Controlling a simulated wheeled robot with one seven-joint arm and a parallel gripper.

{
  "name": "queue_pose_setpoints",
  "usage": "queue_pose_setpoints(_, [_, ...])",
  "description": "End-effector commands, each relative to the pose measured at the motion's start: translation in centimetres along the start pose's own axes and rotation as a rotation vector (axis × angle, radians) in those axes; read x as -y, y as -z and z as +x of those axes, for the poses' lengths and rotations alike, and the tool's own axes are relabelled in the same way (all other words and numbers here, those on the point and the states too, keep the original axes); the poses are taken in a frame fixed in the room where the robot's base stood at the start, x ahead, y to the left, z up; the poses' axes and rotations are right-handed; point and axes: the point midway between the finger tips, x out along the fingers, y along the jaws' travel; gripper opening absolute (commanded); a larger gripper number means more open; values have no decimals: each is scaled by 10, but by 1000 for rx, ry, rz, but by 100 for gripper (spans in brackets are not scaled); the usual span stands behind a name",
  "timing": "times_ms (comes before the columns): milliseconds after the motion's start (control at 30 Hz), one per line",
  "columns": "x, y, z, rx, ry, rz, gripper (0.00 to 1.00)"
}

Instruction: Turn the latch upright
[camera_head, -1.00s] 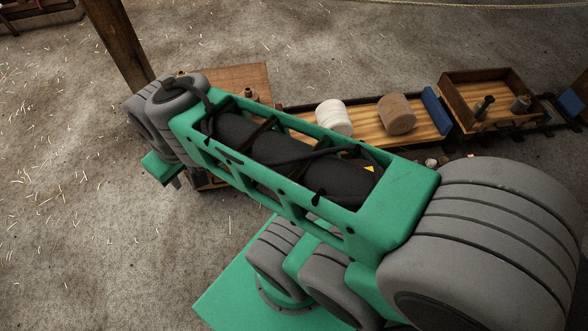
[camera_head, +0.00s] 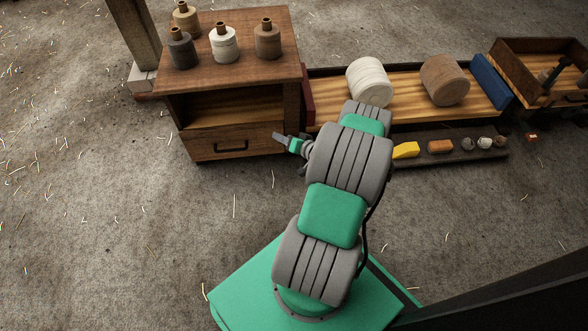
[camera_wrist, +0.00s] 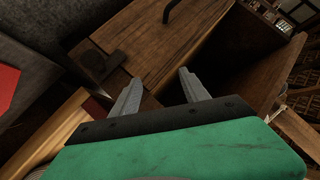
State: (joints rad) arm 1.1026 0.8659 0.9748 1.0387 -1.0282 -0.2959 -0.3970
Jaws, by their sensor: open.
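A wooden cabinet (camera_head: 186,108) with an open shelf above a handled drawer (camera_head: 228,147) stands at the left in the head view. The drawer front (camera_wrist: 160,50) also shows in the wrist view. A small dark wooden block, seemingly the latch (camera_wrist: 95,62), sits at the drawer's end in the wrist view. It seems to lie across toward the drawer front; its exact tilt is hard to tell. My gripper (camera_head: 281,136) is in front of the cabinet's right edge. Its fingers (camera_wrist: 158,84) are apart and empty, short of the latch and to its right in the wrist view.
A low bench (camera_head: 405,92) with a white roll (camera_head: 369,80) and a brown roll (camera_head: 445,79) adjoins on the right. A dark tray (camera_head: 458,146) holds small pieces. The floor at left is clear.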

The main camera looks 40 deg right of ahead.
Motion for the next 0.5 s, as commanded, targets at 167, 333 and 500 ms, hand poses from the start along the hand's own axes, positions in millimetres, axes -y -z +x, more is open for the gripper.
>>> queue_pose_setpoints(167, [-96,-68,-13,-233,-64,159,53])
queue_pose_setpoints(333, [-105,-68,-9,-273,-76,179,53])
queue_pose_setpoints(500, [-107,-61,24,-269,-74,177,53])
